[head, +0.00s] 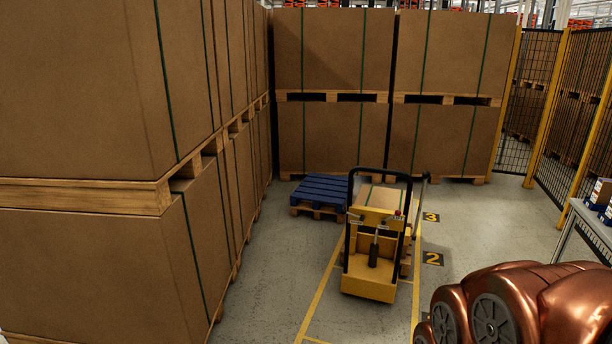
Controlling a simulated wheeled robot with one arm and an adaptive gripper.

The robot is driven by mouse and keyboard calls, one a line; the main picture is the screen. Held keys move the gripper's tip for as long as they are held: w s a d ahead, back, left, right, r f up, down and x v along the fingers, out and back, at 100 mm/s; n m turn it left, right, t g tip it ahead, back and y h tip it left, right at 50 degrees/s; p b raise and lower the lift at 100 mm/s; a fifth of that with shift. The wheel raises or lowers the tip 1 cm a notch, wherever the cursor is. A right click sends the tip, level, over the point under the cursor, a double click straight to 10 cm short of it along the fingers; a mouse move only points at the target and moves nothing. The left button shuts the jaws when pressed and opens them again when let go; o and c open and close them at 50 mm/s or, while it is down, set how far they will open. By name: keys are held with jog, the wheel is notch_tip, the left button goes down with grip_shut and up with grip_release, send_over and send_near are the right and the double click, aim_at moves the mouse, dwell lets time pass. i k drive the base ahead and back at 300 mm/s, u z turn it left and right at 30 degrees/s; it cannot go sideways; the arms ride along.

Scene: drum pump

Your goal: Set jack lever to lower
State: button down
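The yellow jack (369,278) stands upright on the floor right of centre, with a black tubular frame around its upper part. A dark upright lever or cylinder (373,252) shows at the middle of its near face. A small red part (397,213) sits near its top right. I cannot tell which part is the jack lever or how it is set. My copper-coloured arm fills the lower right corner, well apart from the jack. My gripper is not in view.
A blue pallet (320,190) lies behind the jack on the left. Large strapped boxes (85,270) wall off the left, with more boxes (333,50) at the back. A yellow-framed mesh fence (530,90) and a table (590,232) stand right. Floor before the jack is clear.

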aim_at(398, 213)
jog(key=i, duration=1.75)
